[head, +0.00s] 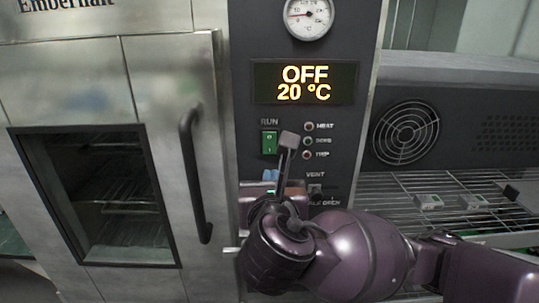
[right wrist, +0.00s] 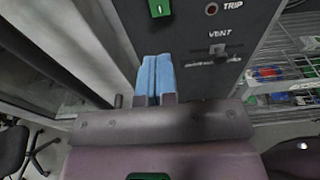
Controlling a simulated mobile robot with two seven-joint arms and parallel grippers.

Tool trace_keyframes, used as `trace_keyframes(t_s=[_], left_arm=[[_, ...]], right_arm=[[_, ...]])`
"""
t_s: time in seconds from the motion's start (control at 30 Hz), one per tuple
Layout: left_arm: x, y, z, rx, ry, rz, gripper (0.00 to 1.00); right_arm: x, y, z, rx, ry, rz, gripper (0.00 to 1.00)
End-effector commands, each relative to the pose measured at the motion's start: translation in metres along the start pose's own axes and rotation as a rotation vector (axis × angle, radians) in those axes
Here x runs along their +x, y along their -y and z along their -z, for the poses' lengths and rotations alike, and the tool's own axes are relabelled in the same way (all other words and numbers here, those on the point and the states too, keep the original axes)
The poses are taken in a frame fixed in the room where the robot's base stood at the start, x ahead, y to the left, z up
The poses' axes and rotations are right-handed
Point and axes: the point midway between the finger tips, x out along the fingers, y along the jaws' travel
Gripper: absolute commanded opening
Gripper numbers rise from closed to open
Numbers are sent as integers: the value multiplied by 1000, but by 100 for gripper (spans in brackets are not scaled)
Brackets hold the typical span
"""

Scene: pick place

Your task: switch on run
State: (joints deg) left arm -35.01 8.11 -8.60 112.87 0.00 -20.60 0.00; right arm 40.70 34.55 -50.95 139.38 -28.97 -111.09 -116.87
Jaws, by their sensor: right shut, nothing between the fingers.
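The RUN switch (head: 269,142) is a green rocker on the dark control panel, below the display. The display (head: 305,82) reads OFF and 20 °C. The lower part of the switch also shows at the top edge of the right wrist view (right wrist: 160,8). My right gripper (head: 271,175) is just below the switch in the head view, apart from it as far as I can tell. Its blue fingers (right wrist: 156,72) are shut together with nothing between them and point toward the panel. My left gripper is not in view.
Indicator lamps (head: 308,141) and a VENT slider (head: 315,189) sit right of and below the switch. The oven door's dark handle (head: 194,175) stands out to the left. A wire rack (head: 385,195) with small items is at the right.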

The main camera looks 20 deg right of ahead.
Motion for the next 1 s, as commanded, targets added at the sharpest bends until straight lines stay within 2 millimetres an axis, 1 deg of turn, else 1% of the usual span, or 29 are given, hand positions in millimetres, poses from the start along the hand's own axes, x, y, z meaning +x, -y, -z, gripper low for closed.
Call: trace_keyframes(t_s=[0.03,0.4,0.6,0.8,1.0], left_arm=[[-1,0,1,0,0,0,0],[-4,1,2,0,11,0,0],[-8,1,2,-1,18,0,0],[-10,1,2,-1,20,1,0],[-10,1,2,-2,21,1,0]], right_arm=[[9,1,0,-1,-1,5,0],[74,1,-1,-1,-1,4,0],[102,1,-1,1,-1,2,0],[116,0,-1,1,-1,0,0],[119,0,0,1,0,-1,0]])
